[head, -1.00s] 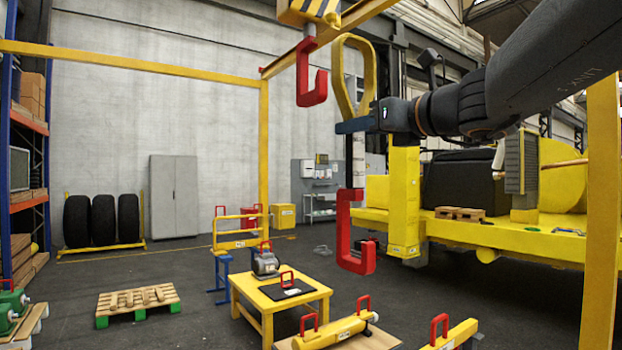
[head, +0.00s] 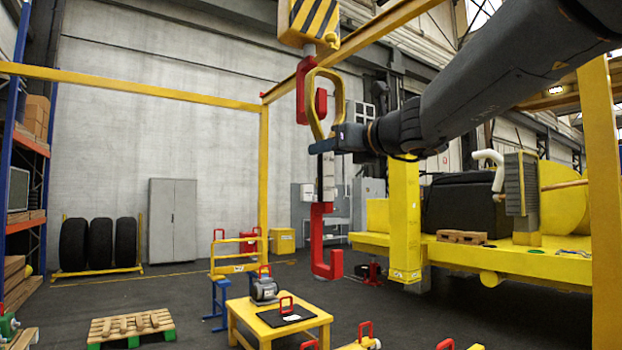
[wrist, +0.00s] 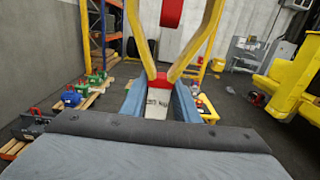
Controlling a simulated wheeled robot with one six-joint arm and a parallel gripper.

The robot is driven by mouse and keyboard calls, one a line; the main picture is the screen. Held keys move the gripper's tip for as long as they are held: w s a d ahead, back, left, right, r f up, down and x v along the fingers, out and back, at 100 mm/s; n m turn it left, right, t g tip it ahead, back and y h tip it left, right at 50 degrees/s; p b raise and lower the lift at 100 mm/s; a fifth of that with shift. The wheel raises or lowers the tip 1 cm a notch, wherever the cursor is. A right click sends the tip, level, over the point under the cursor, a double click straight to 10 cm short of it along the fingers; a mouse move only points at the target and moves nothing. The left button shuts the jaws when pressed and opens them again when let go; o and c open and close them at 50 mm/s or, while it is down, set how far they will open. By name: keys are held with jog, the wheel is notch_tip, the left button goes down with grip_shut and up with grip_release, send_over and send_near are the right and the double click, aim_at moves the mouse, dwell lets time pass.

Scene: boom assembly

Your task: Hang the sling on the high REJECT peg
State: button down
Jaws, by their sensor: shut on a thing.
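My gripper (head: 326,139) is shut on the sling, high up under the crane hook. The sling's yellow loop (head: 341,100) rises above the jaws, and a pale body with a red C-shaped hook (head: 325,245) hangs below them. The wrist view shows the yellow strands (wrist: 206,35) spreading upward from a white labelled part (wrist: 158,103) between the jaws. A red crane hook (head: 302,90) hangs from a yellow-and-black block (head: 309,22). The loop overlaps it; I cannot tell whether it passes around it. I cannot make out any REJECT marking.
A yellow gantry beam (head: 150,88) crosses at the left, with a yellow post (head: 404,220) right of the sling. A low yellow table (head: 280,325) stands below, with a motor (head: 264,290) on it. A yellow machine (head: 520,255) fills the right.

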aim_at(330, 185)
jog(key=p+x, duration=0.2)
jog(key=x, duration=0.4)
notch_tip(330, 185, down, 6)
jog(key=shift+f, duration=0.2)
dwell(0.4)
jog(key=shift+w+a+f+b, duration=0.1)
jog(key=shift+f+b, duration=0.1)
jog(key=shift+b, duration=0.15)
jog(key=c, duration=1.4)
grip_release()
jog(key=shift+f, duration=0.1)
jog(key=shift+o, duration=0.2)
jog(key=shift+p, duration=0.4)
jog(key=b+v, duration=0.1)
jog(key=v, duration=0.1)
jog(key=b+v, duration=0.1)
jog(key=v, duration=0.1)
jog(key=f+b+v, duration=0.1)
jog(key=v, duration=0.1)
jog(key=shift+s+d+b, duration=0.2)
jog(key=shift+d+b, duration=0.15)
jog(key=shift+d, duration=0.05)
jog(key=shift+s+d, duration=0.25)
jog(key=shift+s, duration=0.25)
